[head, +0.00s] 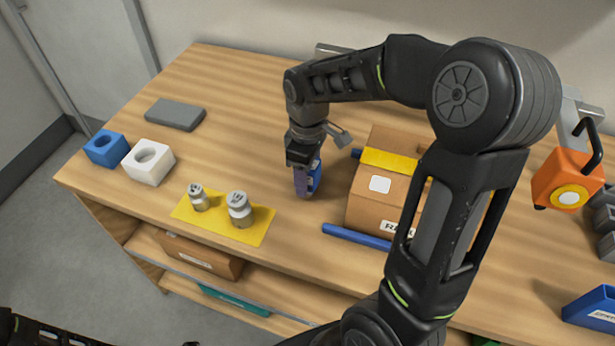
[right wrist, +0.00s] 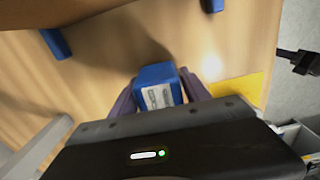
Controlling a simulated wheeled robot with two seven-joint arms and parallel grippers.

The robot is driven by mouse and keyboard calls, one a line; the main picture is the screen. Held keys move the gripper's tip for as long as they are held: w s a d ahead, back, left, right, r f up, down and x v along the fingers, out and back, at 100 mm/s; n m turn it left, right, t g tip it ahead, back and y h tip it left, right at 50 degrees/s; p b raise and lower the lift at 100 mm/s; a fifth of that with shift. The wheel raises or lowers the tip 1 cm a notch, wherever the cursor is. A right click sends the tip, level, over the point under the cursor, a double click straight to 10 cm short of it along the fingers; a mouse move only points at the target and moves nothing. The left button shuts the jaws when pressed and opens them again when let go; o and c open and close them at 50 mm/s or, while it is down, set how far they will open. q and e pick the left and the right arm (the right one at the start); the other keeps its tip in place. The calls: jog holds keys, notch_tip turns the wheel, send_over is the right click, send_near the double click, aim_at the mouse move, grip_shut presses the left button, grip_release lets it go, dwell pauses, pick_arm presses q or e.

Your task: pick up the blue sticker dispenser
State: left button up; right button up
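The blue sticker dispenser (head: 315,176) stands on the wooden table, left of the cardboard box. In the right wrist view the dispenser (right wrist: 157,85) shows a white label and sits between the purple fingers. My right gripper (head: 304,183) points down at it, near the tabletop. Its fingers lie against both sides of the dispenser and look shut on it. Part of the dispenser is hidden behind the fingers in the head view. A dark part of my left arm shows at the head view's bottom left corner; the state of its gripper cannot be made out.
A cardboard box (head: 365,214) with yellow tape stands close right, with a blue bar (head: 357,237) before it. A yellow mat (head: 253,233) holds two metal weights. White (head: 149,174) and blue (head: 106,160) holed blocks and a grey slab (head: 175,114) are left. An orange device (head: 562,172) is right.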

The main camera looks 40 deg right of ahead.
grip_shut()
dwell(0.3)
notch_tip(320, 180, up, 10)
jog(key=shift+r+b, duration=0.1)
jog(key=shift+b, duration=0.2)
dwell(0.4)
dwell(0.3)
